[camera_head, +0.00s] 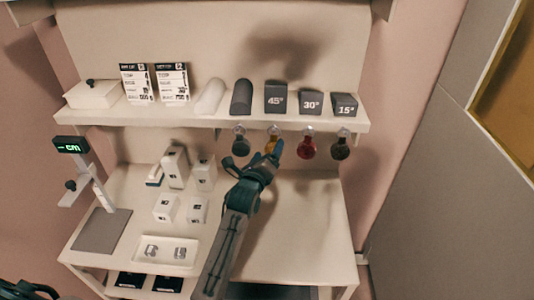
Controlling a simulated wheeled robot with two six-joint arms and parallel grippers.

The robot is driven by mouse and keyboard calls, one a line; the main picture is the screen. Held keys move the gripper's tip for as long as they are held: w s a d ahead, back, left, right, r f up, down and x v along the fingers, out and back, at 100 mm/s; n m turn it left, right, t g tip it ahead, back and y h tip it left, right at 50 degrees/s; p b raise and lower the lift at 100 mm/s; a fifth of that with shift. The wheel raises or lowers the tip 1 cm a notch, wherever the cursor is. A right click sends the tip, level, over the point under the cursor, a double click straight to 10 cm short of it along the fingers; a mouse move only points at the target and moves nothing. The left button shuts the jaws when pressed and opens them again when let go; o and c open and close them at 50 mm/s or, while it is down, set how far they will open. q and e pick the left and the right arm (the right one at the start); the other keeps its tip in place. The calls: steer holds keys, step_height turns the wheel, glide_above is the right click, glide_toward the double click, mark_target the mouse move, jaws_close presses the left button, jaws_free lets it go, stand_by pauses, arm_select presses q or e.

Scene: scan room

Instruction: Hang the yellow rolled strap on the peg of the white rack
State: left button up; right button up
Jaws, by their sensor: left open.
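The yellow rolled strap (271,145) is at the second peg from the left, under the shelf edge of the white rack (200,123). It is below that peg's round clear end (274,130), in line with the other hanging rolls. My left gripper (275,152) is open, with its fingers right at the yellow strap and partly covering it. I cannot tell whether they touch it, or exactly how the strap sits on the peg.
A dark roll (240,146), a red roll (308,149) and a dark brown roll (341,149) hang on neighbouring pegs. Grey angle blocks (275,98) stand on the shelf. White boxes (175,167) and a tray (166,265) are on the counter; its right side is clear.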

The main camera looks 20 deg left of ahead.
arm_select(q)
steer(key=s+b, duration=0.3)
steer(key=s, duration=0.8)
